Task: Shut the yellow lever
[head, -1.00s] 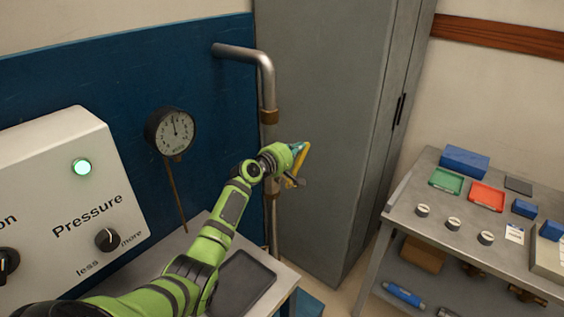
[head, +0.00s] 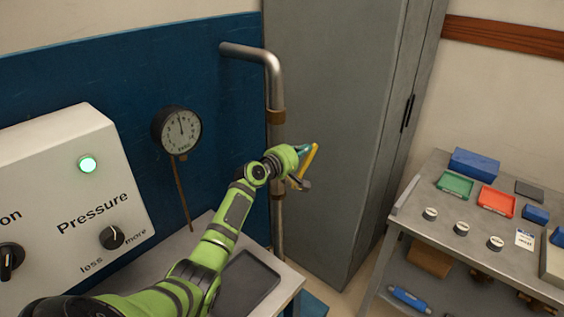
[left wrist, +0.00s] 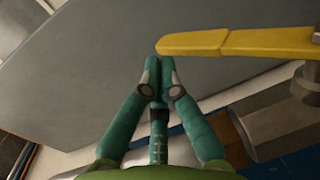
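The yellow lever (head: 309,162) is on the vertical metal pipe (head: 276,90), by the grey cabinet. In the left wrist view the lever (left wrist: 240,42) runs across the upper right, from its free end near the middle to a grey metal fitting (left wrist: 285,115). My left gripper (head: 304,150) is beside the lever and partly covers it in the head view. In the left wrist view its teal fingers (left wrist: 160,72) are together with nothing seen between them. The tips are just below the lever's free end; I cannot tell whether they touch it. My right gripper is not in view.
A round gauge (head: 178,130) hangs on the blue panel, left of the pipe. A white control box (head: 70,190) with a lit green lamp stands at the left. The grey cabinet (head: 335,120) stands behind the lever. A metal bench (head: 425,200) with small items stands at the right.

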